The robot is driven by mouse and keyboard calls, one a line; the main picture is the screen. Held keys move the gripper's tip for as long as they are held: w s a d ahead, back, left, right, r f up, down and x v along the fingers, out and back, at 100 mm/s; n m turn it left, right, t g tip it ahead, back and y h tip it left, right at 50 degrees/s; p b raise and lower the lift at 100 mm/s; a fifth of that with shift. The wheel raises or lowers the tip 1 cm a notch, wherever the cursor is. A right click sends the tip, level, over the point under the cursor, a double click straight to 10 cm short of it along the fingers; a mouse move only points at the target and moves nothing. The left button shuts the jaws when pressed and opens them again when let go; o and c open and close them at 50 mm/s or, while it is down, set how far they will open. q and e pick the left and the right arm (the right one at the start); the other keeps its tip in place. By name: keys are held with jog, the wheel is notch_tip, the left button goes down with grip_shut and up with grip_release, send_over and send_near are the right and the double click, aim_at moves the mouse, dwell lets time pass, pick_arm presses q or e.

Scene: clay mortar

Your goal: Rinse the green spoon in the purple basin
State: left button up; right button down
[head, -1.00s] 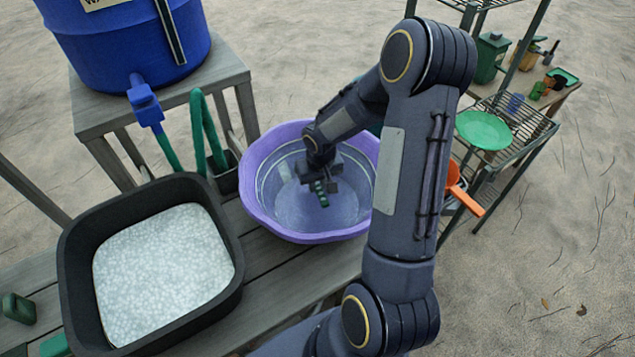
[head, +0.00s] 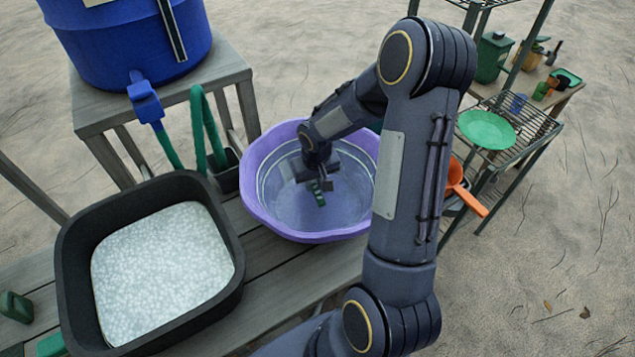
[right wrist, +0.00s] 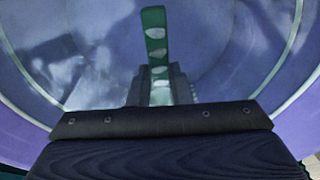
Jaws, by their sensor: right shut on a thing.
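The purple basin (head: 262,214) stands on the wooden bench, with what looks like clear water inside. My right gripper (head: 317,183) reaches down inside its rim. It is shut on the green spoon (head: 319,197), whose green end sticks out below the fingers. In the right wrist view the green spoon (right wrist: 153,35) stands out between the fingers (right wrist: 158,85), with pale oval marks along it. The spoon's other end is hidden. I cannot tell how deep it is in the water. My left gripper is not in view.
A black tub (head: 230,290) of whitish, bubbly liquid stands left of the basin. A blue barrel (head: 110,50) with a tap and green hose (head: 200,130) stands behind. A wire rack at right holds a green plate (head: 486,129); an orange utensil (head: 463,190) hangs beside it.

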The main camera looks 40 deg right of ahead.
jog(key=shift+b, duration=0.75)
jog(key=shift+s+d, duration=0.45)
jog(key=shift+d, duration=0.05)
dwell(1.0)
notch_tip(320, 180, up, 13)
jog(key=p, duration=0.8)
jog(key=shift+f+p, duration=0.2)
jog(key=shift+p, duration=0.2)
